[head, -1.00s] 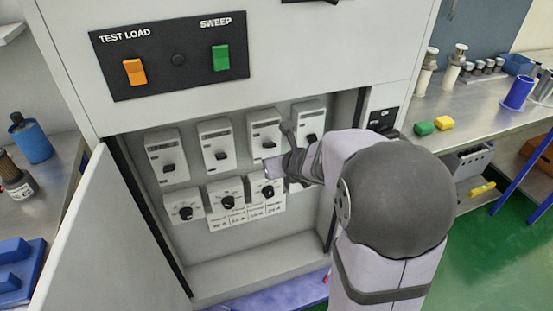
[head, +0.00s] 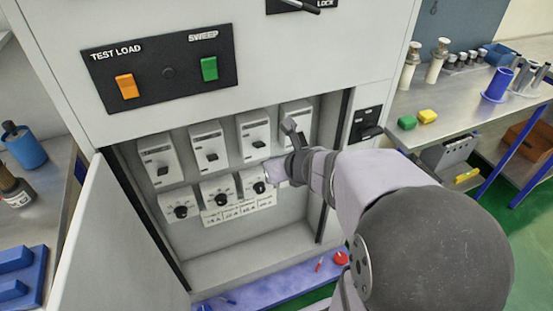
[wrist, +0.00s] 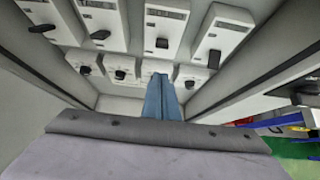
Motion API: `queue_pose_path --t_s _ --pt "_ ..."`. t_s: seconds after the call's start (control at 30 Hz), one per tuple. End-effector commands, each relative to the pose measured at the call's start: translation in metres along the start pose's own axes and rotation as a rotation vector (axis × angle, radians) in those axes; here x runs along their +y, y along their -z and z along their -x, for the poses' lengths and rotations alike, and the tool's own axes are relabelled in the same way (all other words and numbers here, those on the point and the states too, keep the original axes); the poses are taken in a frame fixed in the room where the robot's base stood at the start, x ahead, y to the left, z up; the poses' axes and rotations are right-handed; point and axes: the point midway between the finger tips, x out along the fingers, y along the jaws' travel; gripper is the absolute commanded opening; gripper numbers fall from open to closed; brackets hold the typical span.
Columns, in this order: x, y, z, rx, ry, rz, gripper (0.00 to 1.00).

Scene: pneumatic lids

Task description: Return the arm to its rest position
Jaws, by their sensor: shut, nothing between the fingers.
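My gripper (head: 290,128) is at the right side of the open cabinet, in front of the rightmost upper breaker (head: 297,113). It also shows in the wrist view (wrist: 161,92), where its fingers are together with nothing between them. My arm comes in from the lower right of the head view and partly covers the right end of the cabinet opening. The wrist view shows the row of breakers and the dark knobs ahead of the fingers, with a gap between. Contact with any of them cannot be seen.
The cabinet door (head: 95,245) stands open at left. The upper panel (head: 160,70) has orange and green switches. Several dials (head: 220,195) sit below the breakers. A bench (head: 455,105) with yellow and green blocks is at right. A blue-purple ledge (head: 270,288) lies below.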

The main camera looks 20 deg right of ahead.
Motion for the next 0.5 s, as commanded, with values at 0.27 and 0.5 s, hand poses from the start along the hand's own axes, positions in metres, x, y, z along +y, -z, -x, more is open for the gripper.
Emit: queue_pose_path --t_s 0.27,0.5 --pt "-0.0001 0.0000 -0.0002 0.000 0.000 0.000 0.00" --pt "-0.0006 0.0000 -0.0003 0.000 0.002 -0.108 0.00"
